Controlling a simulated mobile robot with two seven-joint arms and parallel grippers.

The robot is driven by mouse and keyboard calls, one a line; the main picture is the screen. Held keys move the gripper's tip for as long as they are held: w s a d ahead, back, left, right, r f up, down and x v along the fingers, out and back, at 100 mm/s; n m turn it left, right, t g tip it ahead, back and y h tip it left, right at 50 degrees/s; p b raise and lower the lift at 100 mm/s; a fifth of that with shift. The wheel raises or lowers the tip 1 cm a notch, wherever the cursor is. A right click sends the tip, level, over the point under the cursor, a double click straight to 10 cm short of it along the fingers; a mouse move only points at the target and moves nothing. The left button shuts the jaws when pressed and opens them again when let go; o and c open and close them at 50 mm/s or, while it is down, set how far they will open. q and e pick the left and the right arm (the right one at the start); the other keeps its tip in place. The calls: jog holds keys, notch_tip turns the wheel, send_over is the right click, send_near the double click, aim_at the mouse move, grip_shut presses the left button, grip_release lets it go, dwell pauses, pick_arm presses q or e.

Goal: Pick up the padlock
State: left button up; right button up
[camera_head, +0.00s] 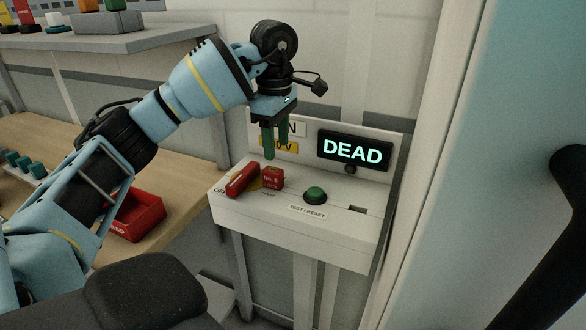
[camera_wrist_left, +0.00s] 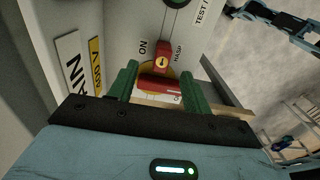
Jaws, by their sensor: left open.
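A red block-shaped padlock (camera_head: 273,178) sits on the sloped top of the white control box, beside the HASP label. It also shows in the left wrist view (camera_wrist_left: 163,52), with a round yellow spot on its face. A red switch handle (camera_head: 242,179) lies just left of it on a yellow disc. My left gripper (camera_head: 276,147) has green fingers pointing down above the padlock and is open and empty. In the left wrist view its fingers (camera_wrist_left: 158,75) stand either side of the red parts, with a visible gap. My right gripper is not in view.
The control box (camera_head: 300,219) also carries a green TEST/RESET button (camera_head: 316,194) and a display (camera_head: 354,150) reading DEAD on its upright back panel. A red tray (camera_head: 137,215) stands on the wooden bench at left. A pale wall edge rises at right.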

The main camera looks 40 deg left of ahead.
aim_at(273, 169)
pick_arm(q)
jog(key=shift+r, duration=0.1)
jog(key=shift+s, duration=0.2)
jog(key=shift+s+f, duration=0.1)
jog(key=shift+f, duration=1.2)
jog(key=shift+a+f, duration=0.15)
jog(key=shift+f, duration=0.35)
jog(key=f, duration=0.3)
jog(key=shift+s+a+f, duration=0.1)
jog(key=shift+a+f, duration=0.1)
jog(key=shift+a, duration=0.05)
jog(key=shift+f, duration=0.4)
grip_shut()
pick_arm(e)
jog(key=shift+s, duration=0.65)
